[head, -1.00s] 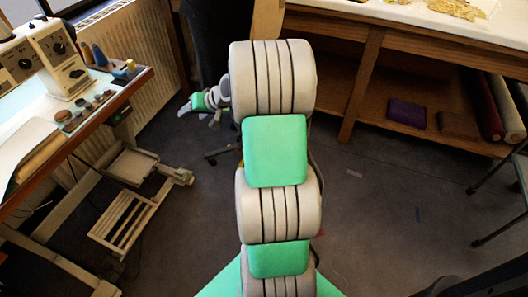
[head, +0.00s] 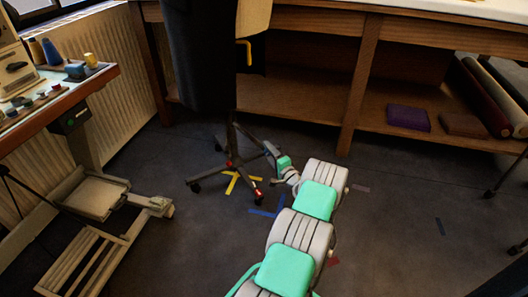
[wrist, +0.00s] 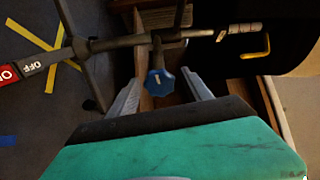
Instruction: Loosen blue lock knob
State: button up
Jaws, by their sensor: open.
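The blue lock knob (wrist: 159,82) has a lobed rim and a pale centre. In the wrist view it sits on a dark upright post, just below a crossbar. My gripper (wrist: 162,73) is open, with one grey finger on each side of the knob. Gaps show between the knob and both fingers, so it is not gripped. In the head view my gripper (head: 270,150) is low, beside the thin post of the wheeled stand (head: 230,160) under a dark hanging form (head: 195,50). The knob cannot be made out there.
The stand's casters rest near yellow floor tape (head: 240,182). A wooden shelf table (head: 310,104) with a purple folded cloth (head: 408,117) stands behind. A sewing-machine table (head: 60,105) is at left.

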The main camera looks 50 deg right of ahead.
aim_at(265, 148)
jog(key=x, duration=0.3)
jog(key=shift+w+b, duration=0.35)
jog(key=shift+b, duration=0.05)
jog(key=shift+c, duration=0.2)
grip_shut()
